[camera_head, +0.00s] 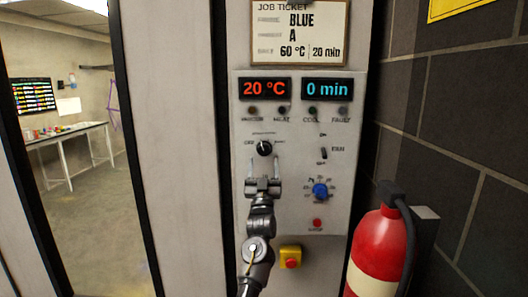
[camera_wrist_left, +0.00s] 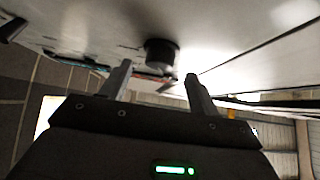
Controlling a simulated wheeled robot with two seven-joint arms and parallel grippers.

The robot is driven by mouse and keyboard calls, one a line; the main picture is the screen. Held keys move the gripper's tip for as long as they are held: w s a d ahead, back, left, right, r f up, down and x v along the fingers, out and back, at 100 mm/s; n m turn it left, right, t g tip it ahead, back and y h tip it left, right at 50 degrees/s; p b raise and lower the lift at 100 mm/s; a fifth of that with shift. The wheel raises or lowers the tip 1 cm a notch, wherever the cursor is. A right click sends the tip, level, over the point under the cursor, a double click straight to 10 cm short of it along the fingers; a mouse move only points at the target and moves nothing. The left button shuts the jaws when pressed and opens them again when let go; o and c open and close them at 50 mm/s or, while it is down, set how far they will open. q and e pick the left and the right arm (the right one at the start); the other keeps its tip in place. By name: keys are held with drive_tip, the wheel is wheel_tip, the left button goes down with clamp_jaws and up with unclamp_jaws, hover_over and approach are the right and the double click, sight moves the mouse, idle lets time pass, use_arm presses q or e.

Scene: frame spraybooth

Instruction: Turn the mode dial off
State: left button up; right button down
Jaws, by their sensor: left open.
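The mode dial (camera_head: 264,148) is a small black knob on the grey control panel, with an OFF label to its left. I cannot clearly tell which way its pointer faces. My left gripper (camera_head: 265,170) is open and empty, just below the dial, its two fingers apart and pointing up. In the left wrist view the dial (camera_wrist_left: 161,50) stands out from the panel just beyond the gap between the open fingertips (camera_wrist_left: 158,75). The fingers do not appear to be closed around it.
The panel also has red and blue displays (camera_head: 265,88), a fan switch (camera_head: 323,153), a blue knob (camera_head: 320,190), a red button (camera_head: 317,223) and a yellow-based red stop button (camera_head: 290,257). A red fire extinguisher (camera_head: 376,245) stands at the right. An open doorway is at the left.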

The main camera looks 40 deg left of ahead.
sight(264, 154)
use_arm(q)
drive_tip(key=p+x, duration=0.1)
drive_tip(key=x, duration=0.3)
drive_tip(key=shift+c, duration=0.2)
drive_tip(key=c, duration=0.7)
